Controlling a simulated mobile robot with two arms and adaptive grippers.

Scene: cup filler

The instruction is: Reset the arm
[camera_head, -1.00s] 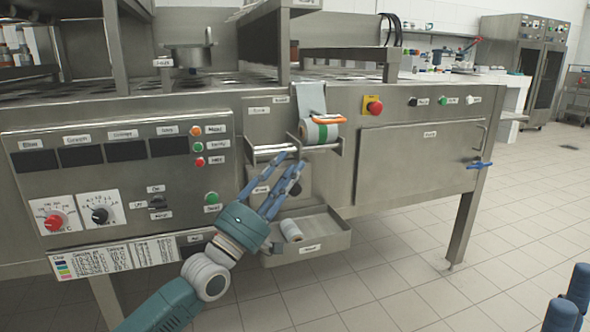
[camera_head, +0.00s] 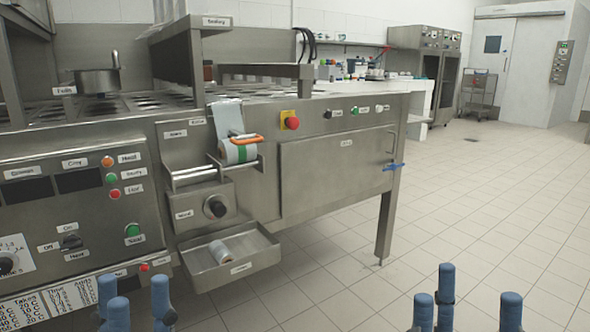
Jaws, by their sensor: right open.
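My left gripper (camera_head: 134,300) shows at the bottom left of the head view as several blue fingertips, spread apart with nothing seen between them. It is in front of the lower part of the steel machine (camera_head: 337,180). My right gripper (camera_head: 468,306) shows at the bottom right, over the floor, with its blue fingers spread wide and empty. Both grippers point upward in the picture at similar height. My arms and the gripper bases are below the picture's edge.
Tiled floor (camera_head: 480,200) at right is clear.

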